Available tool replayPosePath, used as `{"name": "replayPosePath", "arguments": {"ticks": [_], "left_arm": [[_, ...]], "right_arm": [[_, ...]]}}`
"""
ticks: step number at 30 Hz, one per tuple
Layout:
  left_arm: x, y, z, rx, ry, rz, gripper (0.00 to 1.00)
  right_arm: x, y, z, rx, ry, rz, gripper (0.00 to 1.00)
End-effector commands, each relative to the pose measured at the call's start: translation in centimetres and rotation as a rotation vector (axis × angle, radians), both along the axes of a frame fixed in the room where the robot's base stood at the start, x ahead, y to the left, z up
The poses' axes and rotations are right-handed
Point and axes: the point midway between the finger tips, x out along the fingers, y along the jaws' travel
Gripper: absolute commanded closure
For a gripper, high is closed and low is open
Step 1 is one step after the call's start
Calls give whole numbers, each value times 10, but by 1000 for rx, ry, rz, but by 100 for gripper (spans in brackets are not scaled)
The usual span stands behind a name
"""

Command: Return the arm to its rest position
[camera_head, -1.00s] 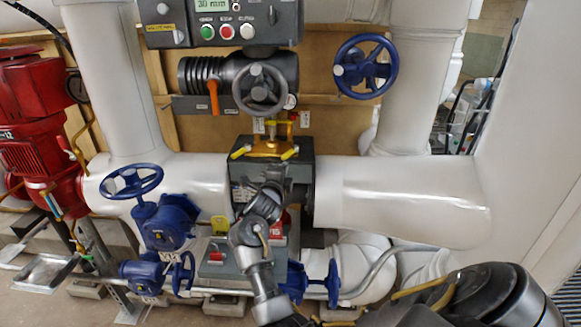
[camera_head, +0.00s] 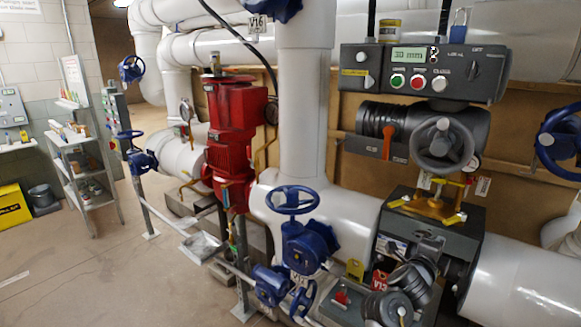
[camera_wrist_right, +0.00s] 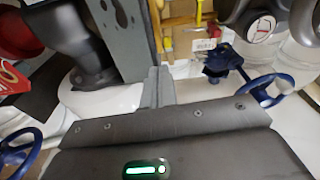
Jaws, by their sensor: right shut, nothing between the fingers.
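My right gripper (camera_wrist_right: 159,75) shows in the right wrist view, its fingers together and empty, above its dark palm with a green light. Pale pipework lies behind it, a blue handwheel (camera_wrist_right: 268,92) is to its right, and no contact with either shows. In the head view a grey jointed piece, which looks like part of my right arm (camera_head: 400,290), is at the lower right, in front of the dark valve block (camera_head: 462,262). I cannot make out the gripper's fingers there. My left arm and gripper are not in view.
A control box (camera_head: 425,72) reading 30 mm is above a grey handwheel (camera_head: 440,143). Blue valves (camera_head: 305,245) stand left of my arm, with a red pump (camera_head: 233,140) behind. A shelf rack (camera_head: 85,170) is at the far left. The floor at lower left is mostly clear.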

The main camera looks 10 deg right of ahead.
Motion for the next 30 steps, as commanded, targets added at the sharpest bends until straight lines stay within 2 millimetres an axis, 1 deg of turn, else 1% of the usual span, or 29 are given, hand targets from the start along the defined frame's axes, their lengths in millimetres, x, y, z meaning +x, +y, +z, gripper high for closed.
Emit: {"name": "replayPosePath", "arguments": {"ticks": [1,2,4,5,6,7,8,9,11,12,14,15,18,20,21,23,24,30], "left_arm": [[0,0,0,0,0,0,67],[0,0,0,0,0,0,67],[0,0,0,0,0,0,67],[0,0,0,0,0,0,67],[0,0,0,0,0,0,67],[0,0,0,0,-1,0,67],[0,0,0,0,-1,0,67],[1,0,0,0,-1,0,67],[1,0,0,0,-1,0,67],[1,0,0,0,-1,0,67],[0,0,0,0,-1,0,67],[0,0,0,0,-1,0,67],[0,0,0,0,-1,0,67],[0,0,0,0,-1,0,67],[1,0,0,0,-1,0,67],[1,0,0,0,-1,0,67],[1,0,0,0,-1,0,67],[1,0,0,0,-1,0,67]], "right_arm": [[-6,3,-15,-32,64,50,100],[-8,7,-24,-59,113,96,100],[-20,24,-52,-139,264,232,100],[-27,34,-66,-179,341,304,100],[-39,50,-87,-242,452,407,100],[-51,62,-103,-291,540,487,100],[-64,76,-118,-342,625,570,100],[-84,93,-138,-404,734,675,100],[-116,117,-166,-493,885,825,100],[-138,131,-181,-546,975,916,100],[-170,147,-200,-617,1088,1037,100],[-189,156,-210,-655,1150,1106,100],[-231,172,-227,-734,1276,1250,100],[-253,179,-235,-774,1337,1324,100],[-268,183,-239,-797,1373,1370,100],[-288,188,-244,-828,1422,1434,100],[-301,191,-247,-850,1454,1476,100],[-363,201,-254,-950,1589,1672,100]]}}
